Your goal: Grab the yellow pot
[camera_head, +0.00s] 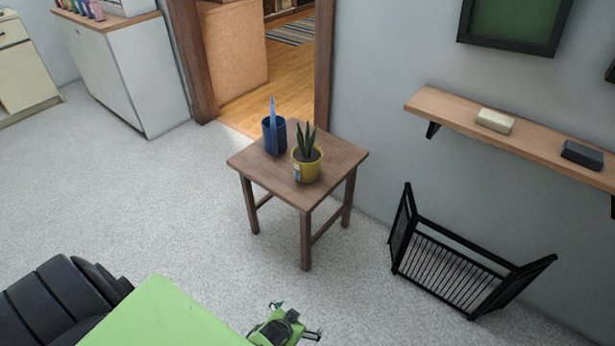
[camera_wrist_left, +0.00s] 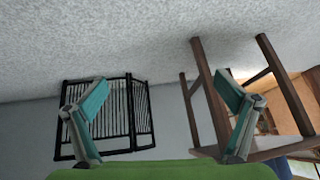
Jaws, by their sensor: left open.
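The yellow pot (camera_head: 306,168) holds a spiky green plant and stands upright on a small brown wooden table (camera_head: 262,177), near its right side. A blue cup (camera_head: 273,137) with a light blue item in it stands just left of and behind the pot. My left gripper (camera_head: 297,321) is low in front of the table, apart from the pot, open and empty. In the left wrist view its two teal-padded fingers (camera_wrist_left: 162,112) are spread wide, and the table legs (camera_wrist_left: 211,90) show upside down. The pot cannot be made out there. My right gripper does not show.
A black folding metal gate (camera_head: 455,268) stands on the carpet right of the table. A wall shelf (camera_head: 450,110) carries a cream block (camera_head: 494,120) and a dark block (camera_head: 582,153). A white cabinet (camera_head: 125,75) stands at the back left. Carpet left of the table is clear.

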